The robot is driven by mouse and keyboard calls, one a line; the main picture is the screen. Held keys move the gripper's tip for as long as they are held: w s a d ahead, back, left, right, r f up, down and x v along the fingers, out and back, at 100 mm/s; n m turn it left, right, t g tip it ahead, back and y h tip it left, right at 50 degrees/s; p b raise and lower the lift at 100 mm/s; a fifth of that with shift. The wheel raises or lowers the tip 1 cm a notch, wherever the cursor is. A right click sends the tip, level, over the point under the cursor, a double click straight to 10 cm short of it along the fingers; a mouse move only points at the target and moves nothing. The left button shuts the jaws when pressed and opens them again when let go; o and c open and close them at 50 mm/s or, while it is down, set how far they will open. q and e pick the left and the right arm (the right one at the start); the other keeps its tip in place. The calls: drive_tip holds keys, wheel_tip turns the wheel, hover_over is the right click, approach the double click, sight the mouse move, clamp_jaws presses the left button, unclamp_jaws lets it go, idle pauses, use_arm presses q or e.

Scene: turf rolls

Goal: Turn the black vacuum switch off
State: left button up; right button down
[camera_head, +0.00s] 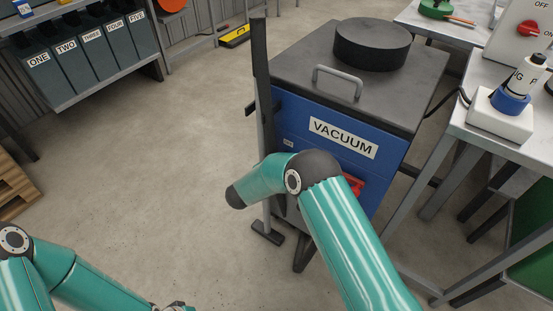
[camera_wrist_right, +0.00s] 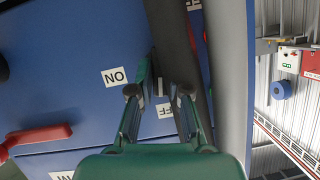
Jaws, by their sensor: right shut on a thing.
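The vacuum (camera_head: 340,140) is a blue cabinet with a dark grey top and a white VACUUM label. In the right wrist view its blue front shows an ON label (camera_wrist_right: 115,76), upside down, and a partly hidden OFF label (camera_wrist_right: 164,109). My right gripper (camera_wrist_right: 160,94) is at this front, its fingers around the black switch (camera_wrist_right: 154,72), which is mostly hidden between them; its exact position cannot be told. In the head view my right arm hides this gripper. My left gripper (camera_head: 175,307) barely shows at the bottom edge; its fingers are out of frame.
A dark upright post (camera_head: 262,90) stands close beside the vacuum's left side. A red handle (camera_wrist_right: 40,136) sits on the vacuum's front. A workbench (camera_head: 470,125) with a bottle (camera_head: 526,75) stands at right. Numbered bins (camera_head: 85,55) are at upper left.

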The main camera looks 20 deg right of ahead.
drive_tip(key=shift+d+r+n+g+h+p, duration=0.15)
drive_tip(key=shift+d+n+g+h+p, duration=0.15)
drive_tip(key=shift+n+g+p, duration=0.25)
drive_tip(key=shift+w, duration=0.1)
drive_tip(key=c, duration=1.1)
unclamp_jaws()
drive_tip(key=shift+a, duration=0.2)
drive_tip(key=v, duration=1.2)
